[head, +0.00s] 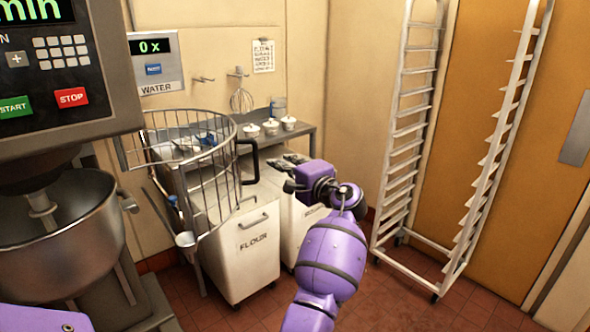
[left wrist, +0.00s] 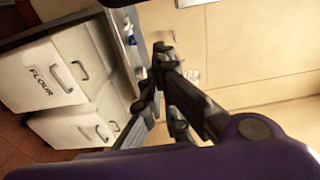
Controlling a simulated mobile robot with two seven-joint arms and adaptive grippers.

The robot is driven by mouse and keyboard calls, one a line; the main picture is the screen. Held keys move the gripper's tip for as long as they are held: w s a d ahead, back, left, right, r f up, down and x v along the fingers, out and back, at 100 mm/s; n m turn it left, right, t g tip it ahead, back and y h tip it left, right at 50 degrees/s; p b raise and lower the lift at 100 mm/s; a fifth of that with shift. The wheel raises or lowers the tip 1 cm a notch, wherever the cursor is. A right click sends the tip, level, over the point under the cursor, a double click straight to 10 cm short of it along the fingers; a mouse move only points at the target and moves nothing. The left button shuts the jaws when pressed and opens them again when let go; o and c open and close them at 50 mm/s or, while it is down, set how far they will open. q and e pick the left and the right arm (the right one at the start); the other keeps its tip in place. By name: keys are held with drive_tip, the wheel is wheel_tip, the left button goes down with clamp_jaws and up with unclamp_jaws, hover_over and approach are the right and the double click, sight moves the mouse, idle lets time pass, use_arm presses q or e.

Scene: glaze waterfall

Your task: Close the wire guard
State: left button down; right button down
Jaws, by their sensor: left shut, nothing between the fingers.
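The wire guard (head: 218,195) is a curved cage of metal bars in the head view. It stands swung out to the right of the mixer bowl (head: 78,240), in front of the flour bin, leaving the bowl's front uncovered. A black loop handle (head: 254,160) shows at the guard's right side. My left gripper (head: 287,174) is right of this handle, apart from it in the picture, above the bins. It is shut and empty; its dark fingers also show in the left wrist view (left wrist: 158,70). The guard does not clearly show there. My right gripper is out of view.
A flour bin (head: 243,255) and a second white bin (head: 303,228) stand below my left gripper. A shelf (head: 303,134) with small white pots is behind. A tall metal rack (head: 408,145) stands right. The mixer's control panel (head: 105,108) overhangs the bowl.

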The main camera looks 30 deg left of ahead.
use_arm(q)
drive_tip(key=s+p, duration=0.1)
drive_tip(key=s, duration=0.3)
